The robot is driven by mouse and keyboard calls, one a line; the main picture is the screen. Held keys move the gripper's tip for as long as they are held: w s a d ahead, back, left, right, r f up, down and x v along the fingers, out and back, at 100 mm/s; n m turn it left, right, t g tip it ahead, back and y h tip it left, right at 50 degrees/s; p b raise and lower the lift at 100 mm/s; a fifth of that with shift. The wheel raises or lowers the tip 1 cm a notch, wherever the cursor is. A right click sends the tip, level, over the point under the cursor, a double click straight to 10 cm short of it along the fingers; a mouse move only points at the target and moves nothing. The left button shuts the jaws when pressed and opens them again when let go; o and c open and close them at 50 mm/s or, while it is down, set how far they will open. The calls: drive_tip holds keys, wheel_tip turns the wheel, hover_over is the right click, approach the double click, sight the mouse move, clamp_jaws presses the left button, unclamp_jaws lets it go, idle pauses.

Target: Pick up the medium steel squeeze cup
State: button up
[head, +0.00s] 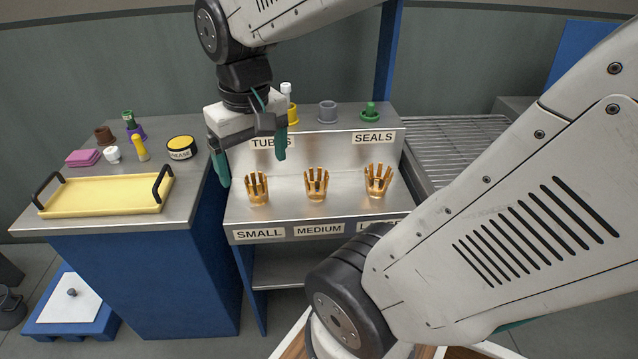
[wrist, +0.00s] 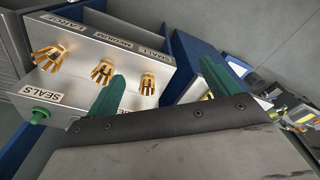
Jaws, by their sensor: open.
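The medium squeeze cup (head: 316,184) is the middle of three pronged cups on the steel stand, above the MEDIUM label (head: 319,229). It looks gold-coloured rather than plain steel. It stands upright with its prongs up. It also shows in the wrist view (wrist: 102,73), left of the nearer green finger. My gripper (head: 252,165) is open and empty, its green fingers pointing down above the left part of the stand. It is up and to the left of the medium cup and apart from it. The fingers also show in the wrist view (wrist: 163,86).
The small cup (head: 257,188) and large cup (head: 379,180) flank the medium one. A grey ring (head: 327,112) and green seal (head: 369,112) sit on the upper ledge. A yellow tray (head: 100,196) and grease tin (head: 181,148) are on the left counter. A wire rack (head: 455,145) is at right.

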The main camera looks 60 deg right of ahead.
drive_tip(key=w+d+f+m, duration=0.2)
drive_tip(key=w+d+f, duration=0.1)
drive_tip(key=d, duration=0.3)
drive_tip(key=w+d+f+m, duration=0.2)
drive_tip(key=w+d+f, duration=0.1)
drive_tip(key=d, duration=0.3)
drive_tip(key=m+g, duration=0.1)
drive_tip(key=m, duration=0.2)
approach(316, 175)
drive_tip(key=s+a, duration=0.2)
wheel_tip(316, 175, down, 8)
drive_tip(key=shift+w, duration=0.15)
drive_tip(key=shift+r, duration=0.1)
drive_tip(key=c, duration=1.4)
